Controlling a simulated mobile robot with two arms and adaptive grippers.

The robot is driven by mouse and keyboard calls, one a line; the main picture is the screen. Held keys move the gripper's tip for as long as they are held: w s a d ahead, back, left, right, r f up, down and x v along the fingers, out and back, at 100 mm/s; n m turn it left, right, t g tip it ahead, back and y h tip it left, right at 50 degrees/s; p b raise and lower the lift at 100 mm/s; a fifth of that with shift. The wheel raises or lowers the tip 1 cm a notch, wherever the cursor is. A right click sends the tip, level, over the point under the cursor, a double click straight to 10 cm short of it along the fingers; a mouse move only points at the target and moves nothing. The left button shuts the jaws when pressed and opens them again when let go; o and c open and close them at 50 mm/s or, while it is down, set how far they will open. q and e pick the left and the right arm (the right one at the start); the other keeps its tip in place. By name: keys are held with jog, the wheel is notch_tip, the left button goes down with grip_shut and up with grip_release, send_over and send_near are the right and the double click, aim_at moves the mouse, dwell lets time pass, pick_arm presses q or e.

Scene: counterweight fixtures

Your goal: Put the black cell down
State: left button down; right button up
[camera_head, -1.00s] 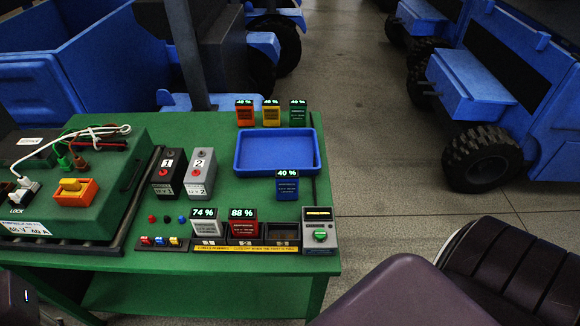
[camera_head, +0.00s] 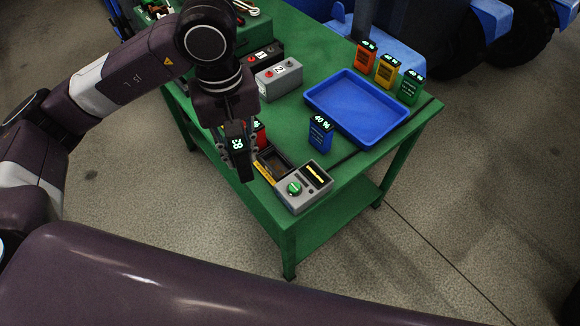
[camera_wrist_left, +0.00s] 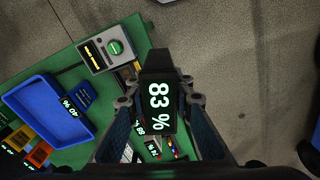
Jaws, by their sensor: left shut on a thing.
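The left wrist view shows the cell (camera_wrist_left: 159,75) between both fingers (camera_wrist_left: 160,102). It hangs in the air at the front side of the green table (camera_head: 290,110), left of the charger. The charger's right-hand bay (camera_head: 272,162) looks empty, beside the grey panel with a green knob (camera_head: 303,187). A red cell (camera_head: 260,132) is partly hidden behind the gripper. My right gripper is not in view.
A blue tray (camera_head: 312,98) lies empty on the table. A blue cell (camera_head: 320,134) stands in front of it. Orange (camera_head: 364,57), yellow (camera_head: 387,68) and green (camera_head: 409,87) cells stand behind it. Grey box 2 (camera_head: 278,82) stands near the gripper.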

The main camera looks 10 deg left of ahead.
pick_arm(q)
jog(key=n, duration=0.1)
jog(key=w+n, duration=0.1)
jog(key=shift+d+r+n, duration=0.15)
jog(key=shift+d+n, duration=0.15)
jog(key=shift+d, duration=0.1)
jog(key=w+d+r+m, duration=0.15)
jog(key=w+m, duration=0.35)
jog(key=m, duration=1.3)
jog(key=w+d+r+m, duration=0.1)
jog(key=w+r+m, duration=0.35)
jog(key=m, duration=1.25)
jog(key=f+p, duration=0.2)
jog(key=f, duration=0.5)
jog(key=f+p, duration=0.1)
jog(key=f, duration=0.6)
jog(key=w+f+p, duration=0.1)
jog(key=f+p, duration=0.1)
jog(key=f, duration=0.5)
jog(key=shift+w+p, duration=0.1)
jog(key=shift+p, duration=0.25)
jog(key=shift+f, duration=0.3)
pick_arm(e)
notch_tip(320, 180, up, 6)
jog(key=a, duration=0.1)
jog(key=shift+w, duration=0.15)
